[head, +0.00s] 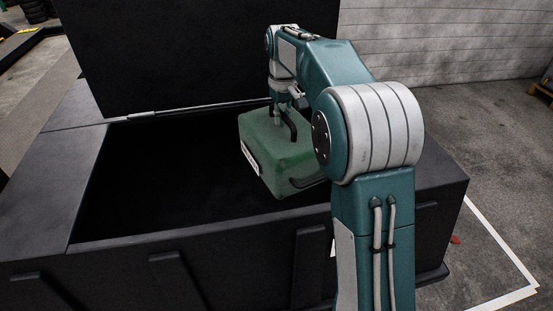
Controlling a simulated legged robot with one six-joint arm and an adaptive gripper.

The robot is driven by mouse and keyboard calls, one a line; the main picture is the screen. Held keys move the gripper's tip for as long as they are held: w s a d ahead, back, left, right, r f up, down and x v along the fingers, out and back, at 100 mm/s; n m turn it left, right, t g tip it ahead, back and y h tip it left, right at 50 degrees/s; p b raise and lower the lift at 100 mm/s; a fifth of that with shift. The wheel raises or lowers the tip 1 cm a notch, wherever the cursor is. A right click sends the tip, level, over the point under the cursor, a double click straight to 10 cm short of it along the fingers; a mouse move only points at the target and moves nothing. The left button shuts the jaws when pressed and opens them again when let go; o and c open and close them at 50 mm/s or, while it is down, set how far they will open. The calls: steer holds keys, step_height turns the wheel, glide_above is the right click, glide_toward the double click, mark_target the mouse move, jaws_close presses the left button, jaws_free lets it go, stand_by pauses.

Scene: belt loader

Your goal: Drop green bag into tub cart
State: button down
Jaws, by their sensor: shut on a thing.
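The green bag (275,155) is a boxy case with a white label on its left side and dark handles. It hangs tilted from my gripper (285,118), which is shut on it at the top. The bag is over the right part of the opening of the black tub cart (90,165). The cart's lid stands raised at the back. My arm crosses in front of the bag's right side and hides part of it. The inside of the cart is dark, and I cannot see its bottom. I cannot tell how far the bag is below or above the rim.
The raised black lid (200,55) blocks the space behind the opening. A thin rod (200,110) runs along the back edge. A pale brick wall (440,40) stands behind. The concrete floor at right has a white painted line (500,245).

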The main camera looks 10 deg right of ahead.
mark_target(280, 128)
steer(key=f, duration=0.5)
steer(key=shift+a+f, duration=0.1)
steer(key=shift+a, duration=0.2)
steer(key=shift+d+f, duration=0.1)
steer(key=shift+f, duration=1.65)
steer(key=c, duration=0.5)
jaws_free()
steer(key=shift+c, duration=0.2)
steer(key=shift+f, duration=0.2)
step_height(280, 128, up, 11)
steer(key=shift+w, duration=0.1)
steer(key=shift+r, duration=0.55)
